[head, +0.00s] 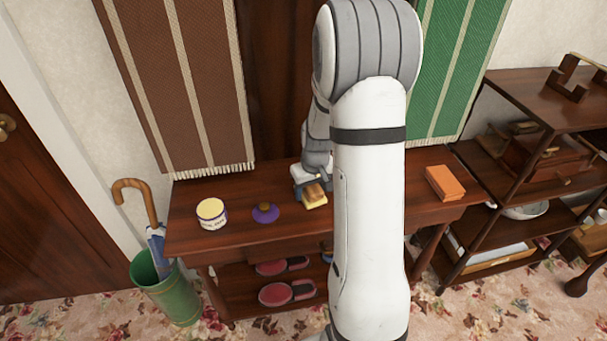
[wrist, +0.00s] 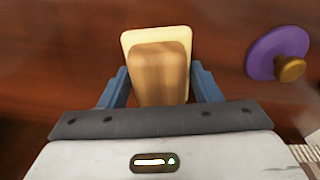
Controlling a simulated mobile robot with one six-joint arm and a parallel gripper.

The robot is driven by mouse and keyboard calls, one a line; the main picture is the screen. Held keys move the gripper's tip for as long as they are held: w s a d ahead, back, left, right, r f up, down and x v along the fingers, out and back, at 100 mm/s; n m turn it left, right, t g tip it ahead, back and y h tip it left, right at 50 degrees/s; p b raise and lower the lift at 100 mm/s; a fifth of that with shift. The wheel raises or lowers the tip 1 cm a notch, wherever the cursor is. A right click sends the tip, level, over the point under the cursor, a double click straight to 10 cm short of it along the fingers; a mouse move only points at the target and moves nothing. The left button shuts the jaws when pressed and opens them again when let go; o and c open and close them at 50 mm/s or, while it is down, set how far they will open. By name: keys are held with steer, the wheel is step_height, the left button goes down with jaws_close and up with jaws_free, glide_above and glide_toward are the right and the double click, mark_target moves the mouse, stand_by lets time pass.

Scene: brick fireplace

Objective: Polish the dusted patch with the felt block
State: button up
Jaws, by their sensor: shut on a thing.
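The felt block (head: 314,201) has a brown wooden grip and a cream felt base. It is at the top of the dark wooden table (head: 235,235), near the middle, and it also shows in the wrist view (wrist: 160,65). My gripper (head: 308,187) is shut on the wooden grip, with one blue finger on each side in the wrist view (wrist: 160,88). The felt faces the tabletop; I cannot tell whether it touches. I cannot make out a dusted patch in either view; my arm hides part of the table.
A purple disc with a wooden knob (head: 265,213) lies left of the block. A yellow-topped tin (head: 211,213) stands farther left, and an orange box (head: 445,183) lies at the right. Brown (head: 180,80) and green (head: 450,70) hangings are behind. Bare wood shows front left.

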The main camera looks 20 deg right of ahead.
steer(key=shift+a+f, duration=0.1)
steer(key=shift+a, duration=0.4)
steer(key=shift+w+a, duration=0.25)
steer(key=shift+a, duration=0.45)
steer(key=shift+a+r+p, duration=0.1)
steer(key=shift+r+p, duration=0.3)
steer(key=shift+r, duration=0.1)
steer(key=shift+r+p, duration=2.1)
steer(key=shift+r, duration=1.35)
steer(key=shift+f, duration=0.1)
